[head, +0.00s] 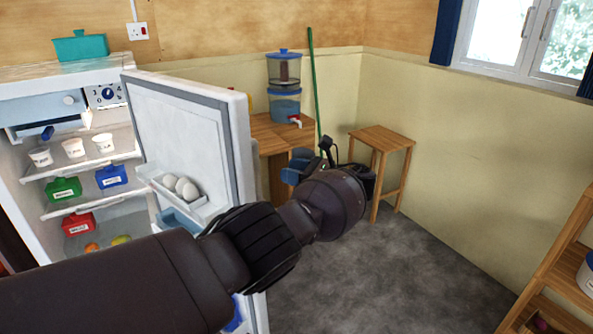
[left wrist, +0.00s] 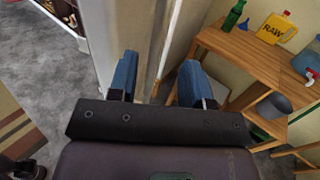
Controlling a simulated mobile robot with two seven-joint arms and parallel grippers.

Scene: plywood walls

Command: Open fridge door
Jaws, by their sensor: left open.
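The fridge (head: 18,165) stands at the left in the head view, and its white door (head: 185,130) is swung wide open, showing the shelves inside. Eggs (head: 180,187) sit in a door rack. My left arm crosses in front of the door's lower part. My left gripper (head: 306,166) is to the right of the door's free edge, with blue fingers. In the left wrist view the gripper (left wrist: 158,82) is open, and a pale upright panel (left wrist: 118,30), seemingly the door, is behind the left finger. I cannot tell whether they touch. My right gripper is not in view.
A wooden table (head: 268,130) with a water dispenser (head: 285,88) stands behind the door. A wooden stool (head: 382,140) is in the corner beside a green pole (head: 314,85). A wooden shelf (head: 560,262) is at the right. The grey floor (head: 400,270) between is clear.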

